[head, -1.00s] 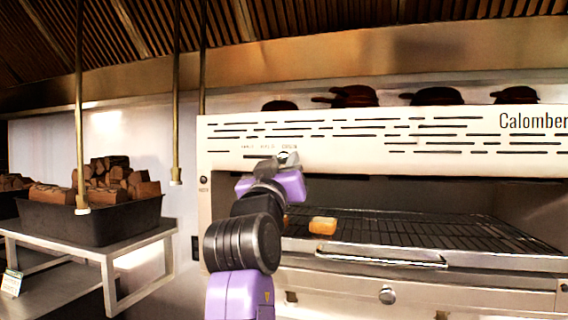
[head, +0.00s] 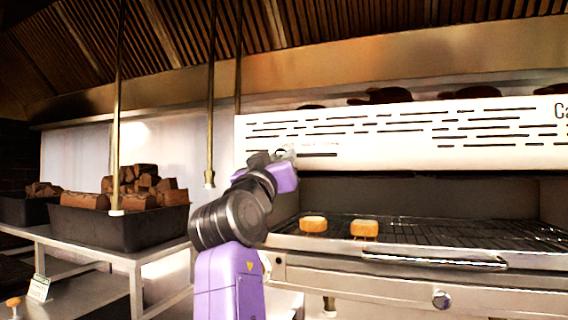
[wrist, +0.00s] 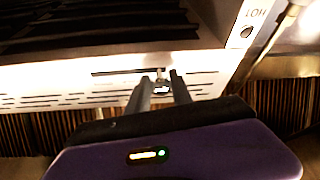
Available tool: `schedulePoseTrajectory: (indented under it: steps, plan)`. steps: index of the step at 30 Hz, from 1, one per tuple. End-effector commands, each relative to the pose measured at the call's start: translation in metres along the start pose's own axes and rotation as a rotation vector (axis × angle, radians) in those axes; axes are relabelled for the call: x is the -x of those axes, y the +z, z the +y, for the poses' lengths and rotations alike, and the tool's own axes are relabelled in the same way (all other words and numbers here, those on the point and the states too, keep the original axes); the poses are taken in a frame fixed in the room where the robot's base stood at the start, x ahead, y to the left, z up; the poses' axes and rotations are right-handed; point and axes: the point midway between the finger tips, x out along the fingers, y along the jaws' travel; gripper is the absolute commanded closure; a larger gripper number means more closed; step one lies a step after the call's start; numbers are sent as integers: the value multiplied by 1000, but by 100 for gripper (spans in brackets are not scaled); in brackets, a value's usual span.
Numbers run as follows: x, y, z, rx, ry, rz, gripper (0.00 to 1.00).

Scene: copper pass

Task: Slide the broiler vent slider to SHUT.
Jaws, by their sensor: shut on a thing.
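The broiler vent slider is a small metal knob (wrist: 160,76) on a thin dark slot in the broiler's pale slatted front panel (head: 400,130). My gripper (wrist: 160,88) is shut on the knob, one finger on each side, and it also shows at the panel's left part in the head view (head: 284,156). The slot (head: 318,155) runs free to the right of my gripper, so the knob is at or near the slot's left end. Small lettering above the slot is too faint to read now. My gripper partly hides the knob.
Two bread pieces (head: 313,224) lie on the broiler's wire rack (head: 440,232) below. A drawer handle (head: 435,260) sticks out in front. A black bin of logs (head: 120,222) stands on a table at left. Brass rods (head: 211,100) hang nearby.

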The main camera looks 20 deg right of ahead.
Motion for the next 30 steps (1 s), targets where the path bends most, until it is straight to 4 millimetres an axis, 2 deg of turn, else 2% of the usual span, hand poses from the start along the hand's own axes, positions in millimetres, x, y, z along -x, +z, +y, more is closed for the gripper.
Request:
schedulePoseTrajectory:
  steps: [2, 3, 5, 17, 30]
  plan:
    - [1, -2, -5, -1, -11, 3, 100]
    - [1, -2, -6, -1, -12, 3, 69]
    - [1, -2, -6, -1, -12, 4, 59]
    - [5, -1, -3, -1, -7, 3, 59]
    - [68, 0, -5, -1, -9, 4, 59]
